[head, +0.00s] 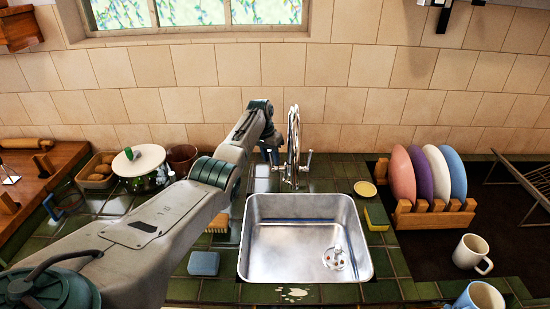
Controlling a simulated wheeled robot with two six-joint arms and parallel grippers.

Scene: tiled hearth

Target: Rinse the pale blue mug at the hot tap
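The pale blue mug (480,296) stands at the bottom right, cut off by the picture's lower edge. The metal tap (293,140) rises behind the steel sink (256,262). One lever shows on the tap's right side. My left arm reaches across from the lower left, and my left gripper (275,163) is at the left side of the tap, close to its base. Its fingers are small and partly hidden, so I cannot tell whether they touch the tap or are open. My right gripper is out of view.
A white mug (470,253) stands near the pale blue mug. A wooden rack (434,217) holds plates. A sponge (376,217) and small dish (365,188) lie right of the sink, a blue sponge (203,263) left. A lidded pot (140,165) stands behind my arm.

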